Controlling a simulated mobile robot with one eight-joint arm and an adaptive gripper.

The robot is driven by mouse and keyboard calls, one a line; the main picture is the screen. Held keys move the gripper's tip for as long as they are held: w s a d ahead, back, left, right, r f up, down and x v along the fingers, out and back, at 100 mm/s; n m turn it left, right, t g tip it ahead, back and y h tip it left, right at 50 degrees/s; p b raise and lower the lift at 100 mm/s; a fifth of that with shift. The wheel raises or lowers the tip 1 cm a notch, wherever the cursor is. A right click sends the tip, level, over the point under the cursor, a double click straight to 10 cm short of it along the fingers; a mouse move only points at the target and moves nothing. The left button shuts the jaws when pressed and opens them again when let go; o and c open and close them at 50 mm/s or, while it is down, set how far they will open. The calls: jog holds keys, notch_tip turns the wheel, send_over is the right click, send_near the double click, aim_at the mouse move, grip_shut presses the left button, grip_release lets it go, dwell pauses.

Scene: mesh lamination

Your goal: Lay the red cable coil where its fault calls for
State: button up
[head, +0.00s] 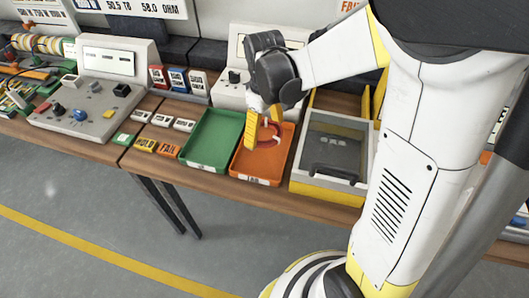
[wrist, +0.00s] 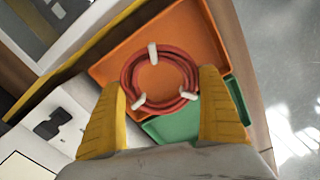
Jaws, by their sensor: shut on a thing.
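The red cable coil (wrist: 128,77) is a ring bound with several white ties. It shows between the two yellow fingers of my gripper (wrist: 160,80) in the wrist view, and the gripper is shut on it. In the head view my gripper (head: 263,127) points down over the orange tray (head: 252,169), with part of the coil (head: 268,139) showing red at the fingers. I cannot tell whether the coil touches the tray floor. The green tray (head: 208,143) stands just left of the orange one and looks empty. The small front labels on the trays are unreadable.
A grey box with a clear, handled lid (head: 335,135) stands right of the orange tray. Orange HOLD (head: 146,145) and FAIL (head: 169,149) blocks lie left of the green tray. A grey tester (head: 92,120) stands farther left. A wall sign (head: 140,8) reads 50.5 to 58.0 ohm.

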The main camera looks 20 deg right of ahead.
aim_at(265, 151)
notch_tip(265, 151, down, 8)
jog(key=b, duration=0.2)
jog(key=shift+r+b, duration=0.25)
jog(key=shift+b, duration=0.15)
jog(key=shift+r, duration=0.15)
jog(key=o, duration=1.1)
notch_tip(265, 151, up, 12)
jog(key=p, duration=0.5)
jog(key=s+r+m+t, duration=0.6)
jog(key=s+r+t, duration=0.1)
jog(key=s, duration=0.5)
jog(key=shift+v, duration=0.85)
jog(key=shift+w, duration=0.15)
